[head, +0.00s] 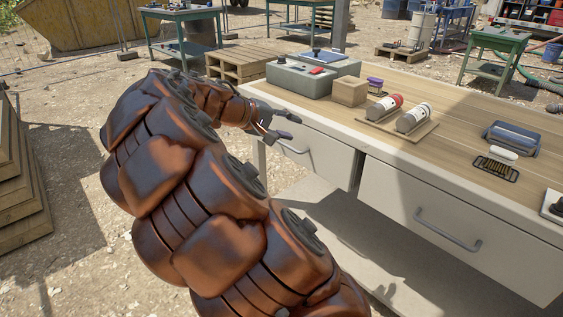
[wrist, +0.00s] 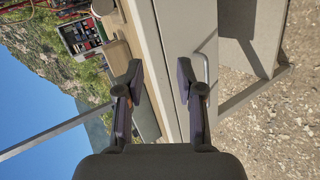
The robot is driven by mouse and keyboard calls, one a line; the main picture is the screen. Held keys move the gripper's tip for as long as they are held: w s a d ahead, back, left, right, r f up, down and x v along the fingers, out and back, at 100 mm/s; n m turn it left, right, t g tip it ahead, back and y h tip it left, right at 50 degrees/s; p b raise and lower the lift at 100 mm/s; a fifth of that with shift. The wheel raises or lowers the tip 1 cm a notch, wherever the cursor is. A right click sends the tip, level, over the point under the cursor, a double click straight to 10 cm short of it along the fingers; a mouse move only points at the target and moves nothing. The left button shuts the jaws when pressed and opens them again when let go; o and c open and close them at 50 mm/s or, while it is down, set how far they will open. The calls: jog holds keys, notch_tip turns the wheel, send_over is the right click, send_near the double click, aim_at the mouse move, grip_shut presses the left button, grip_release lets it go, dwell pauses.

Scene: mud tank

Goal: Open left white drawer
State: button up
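The left white drawer (head: 331,157) is in the near side of the wooden-topped workbench and looks shut in the head view. Its grey bar handle (head: 294,148) is partly behind my gripper. My gripper (head: 284,127) is open and empty, in front of the drawer's upper left part. In the wrist view my open gripper (wrist: 160,82) faces the pale drawer front (wrist: 179,40). The handle (wrist: 206,69) shows there just right of the right fingertip, not clearly between the fingers. Contact cannot be told.
A second white drawer (head: 455,237) with a handle is to the right, shut. On the benchtop (head: 452,108) are a grey-green box (head: 297,80), a wooden block (head: 350,91), two canisters on a board and a blue case (head: 512,138). Pallets (head: 18,190) are stacked at left.

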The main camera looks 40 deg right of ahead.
aim_at(281, 143)
jog(key=w+d+f+n+t+h+b, duration=0.2)
jog(key=w+d+f+n+h+b, duration=0.15)
jog(key=w+f+b, duration=0.95)
jog(key=shift+w+f+x, duration=0.2)
jog(key=shift+w+x, duration=0.1)
jog(key=shift+x, duration=1.2)
jog(key=shift+w+f+x, duration=0.2)
jog(key=shift+w+x, duration=0.1)
jog(key=shift+x, duration=1.15)
jog(key=shift+w+f+x, duration=0.2)
jog(key=shift+w+x, duration=0.1)
jog(key=shift+x, duration=1.2)
jog(key=shift+a, duration=0.1)
grip_shut()
